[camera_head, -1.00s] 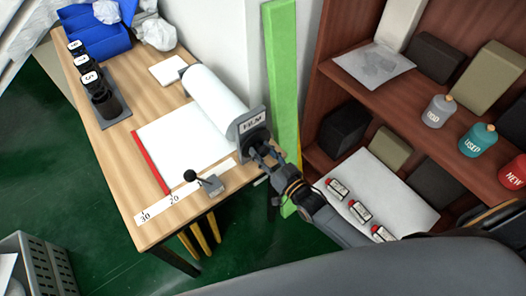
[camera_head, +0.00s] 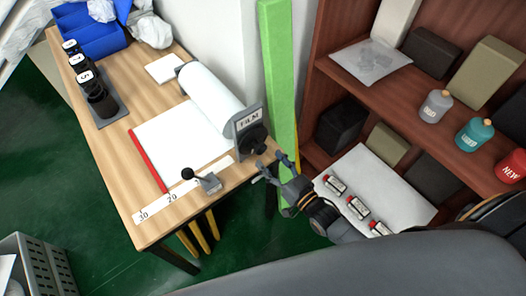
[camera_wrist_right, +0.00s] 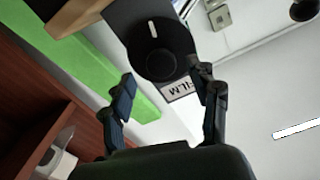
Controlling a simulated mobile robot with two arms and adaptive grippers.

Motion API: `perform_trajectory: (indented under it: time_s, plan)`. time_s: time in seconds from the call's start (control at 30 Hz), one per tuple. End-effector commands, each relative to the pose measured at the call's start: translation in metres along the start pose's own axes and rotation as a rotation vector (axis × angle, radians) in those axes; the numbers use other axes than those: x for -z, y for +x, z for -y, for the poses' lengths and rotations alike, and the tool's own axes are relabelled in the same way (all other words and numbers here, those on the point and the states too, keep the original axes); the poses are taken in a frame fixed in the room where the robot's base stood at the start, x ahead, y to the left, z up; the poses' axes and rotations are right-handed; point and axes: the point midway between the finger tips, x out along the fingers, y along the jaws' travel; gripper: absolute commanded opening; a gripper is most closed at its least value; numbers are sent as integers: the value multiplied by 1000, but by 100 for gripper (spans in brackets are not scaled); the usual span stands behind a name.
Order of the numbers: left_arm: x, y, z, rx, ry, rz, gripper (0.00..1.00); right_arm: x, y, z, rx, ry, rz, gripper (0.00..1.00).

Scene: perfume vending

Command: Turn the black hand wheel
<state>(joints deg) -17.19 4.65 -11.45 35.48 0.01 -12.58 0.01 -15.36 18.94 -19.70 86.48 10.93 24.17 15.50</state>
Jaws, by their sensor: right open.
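The black hand wheel (camera_head: 251,139) is on the end plate of the film roll, below the FILM label. In the right wrist view the wheel (camera_wrist_right: 158,52) shows face-on as a dark disc with a light mark on it. My right gripper (camera_head: 272,169) is open and empty, just below and to the right of the wheel, apart from it. In the wrist view its fingers (camera_wrist_right: 167,91) are spread, with the wheel beyond and between them. My left gripper is not in view.
The white film roll (camera_head: 210,100) lies on the wooden table (camera_head: 118,150). A small lever with a black knob (camera_head: 203,180) stands near the table's front edge. A green post (camera_head: 277,75) and a brown shelf (camera_head: 345,80) with bottles are to the right.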

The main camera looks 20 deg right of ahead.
Motion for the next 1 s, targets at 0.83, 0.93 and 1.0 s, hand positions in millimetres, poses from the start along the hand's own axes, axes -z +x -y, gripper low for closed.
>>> perform_trajectory:
  time_s: [0.83,0.93,1.0]
  plan:
    - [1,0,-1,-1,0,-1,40,0,-63,0,0,0,1,60]
    - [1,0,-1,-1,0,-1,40,0,-63,0,0,0,1,60]
    - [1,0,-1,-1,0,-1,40,-1,-63,0,-1,0,2,60]
